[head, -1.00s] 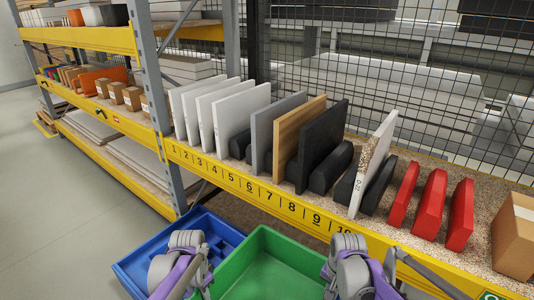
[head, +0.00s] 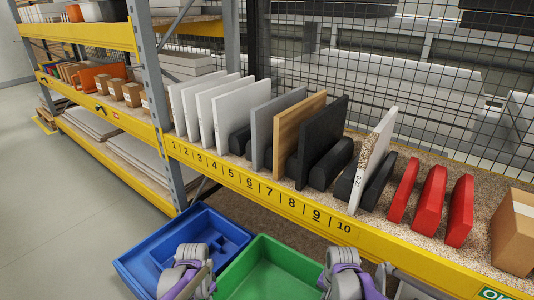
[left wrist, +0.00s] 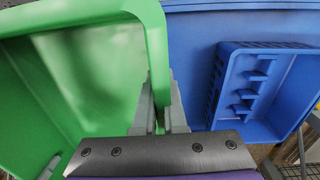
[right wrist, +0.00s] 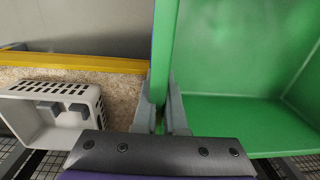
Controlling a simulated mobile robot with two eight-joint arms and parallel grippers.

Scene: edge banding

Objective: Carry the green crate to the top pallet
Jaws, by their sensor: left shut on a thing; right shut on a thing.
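The green crate (head: 268,268) is at the bottom middle of the head view, empty as far as I can see. My left gripper (left wrist: 160,100) is shut on the crate's wall, which shows in the left wrist view (left wrist: 75,75). My right gripper (right wrist: 162,100) is shut on the opposite wall of the crate, seen in the right wrist view (right wrist: 245,110). In the head view my arms stand at the crate's left and right sides, and the gripper fingers are hidden there. I cannot make out a pallet.
A blue crate (head: 165,262) is left of the green crate and also shows in the left wrist view (left wrist: 226,110). The shelf with a yellow numbered beam (head: 250,186) holds upright boards and red blocks (head: 430,198). A light grey bin (right wrist: 50,115) shows in the right wrist view.

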